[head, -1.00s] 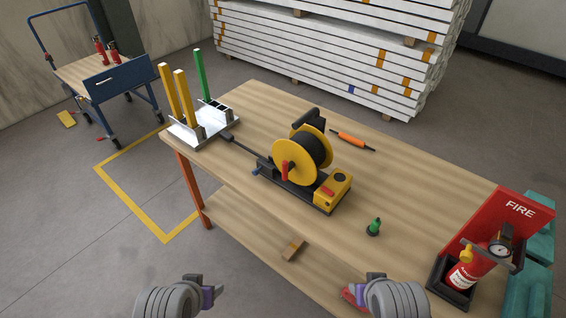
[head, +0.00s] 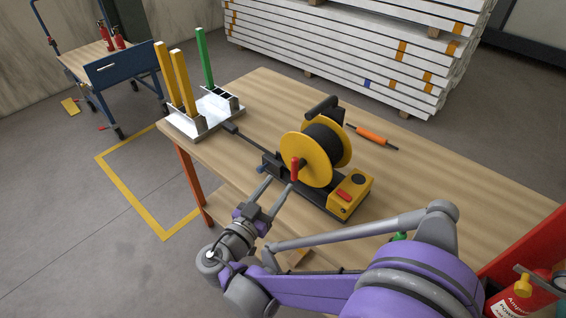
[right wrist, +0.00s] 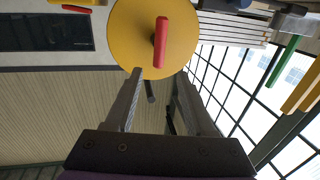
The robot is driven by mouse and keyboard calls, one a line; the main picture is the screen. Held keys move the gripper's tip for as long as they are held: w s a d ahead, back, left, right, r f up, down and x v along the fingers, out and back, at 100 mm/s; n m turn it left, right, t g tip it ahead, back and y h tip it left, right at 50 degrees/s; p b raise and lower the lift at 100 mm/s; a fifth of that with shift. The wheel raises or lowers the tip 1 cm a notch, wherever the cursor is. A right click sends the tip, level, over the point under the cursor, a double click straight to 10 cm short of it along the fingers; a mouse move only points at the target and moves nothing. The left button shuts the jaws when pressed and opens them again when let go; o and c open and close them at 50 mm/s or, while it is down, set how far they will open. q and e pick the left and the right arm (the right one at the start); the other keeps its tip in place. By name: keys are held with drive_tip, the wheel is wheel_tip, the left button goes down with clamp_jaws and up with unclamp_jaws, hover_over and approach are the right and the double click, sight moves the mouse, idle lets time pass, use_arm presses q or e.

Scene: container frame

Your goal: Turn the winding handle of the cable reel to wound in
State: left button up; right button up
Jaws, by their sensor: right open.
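The cable reel (head: 318,155) stands on the wooden table, with yellow side discs, black cable on the drum and a black base. Its red winding handle (head: 295,169) sits on the near yellow disc. In the right wrist view the handle (right wrist: 161,43) is just beyond the fingertips, roughly centred between them. My right gripper (head: 278,183) is open and empty, just in front of and below the handle; its fingers also show in the right wrist view (right wrist: 158,72). No contact with the handle is visible. My left gripper is out of view.
A yellow box with a red switch (head: 352,194) is on the reel's right end. An orange-handled tool (head: 371,137) lies behind it. A white tray (head: 205,117) with yellow and green posts stands left. A fire extinguisher (head: 520,296) stands at right, partly hidden.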

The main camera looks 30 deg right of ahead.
sight(293, 166)
drive_tip(key=x, duration=0.9)
drive_tip(key=shift+w+d, duration=0.1)
drive_tip(key=shift+d, duration=0.25)
clamp_jaws()
idle(0.9)
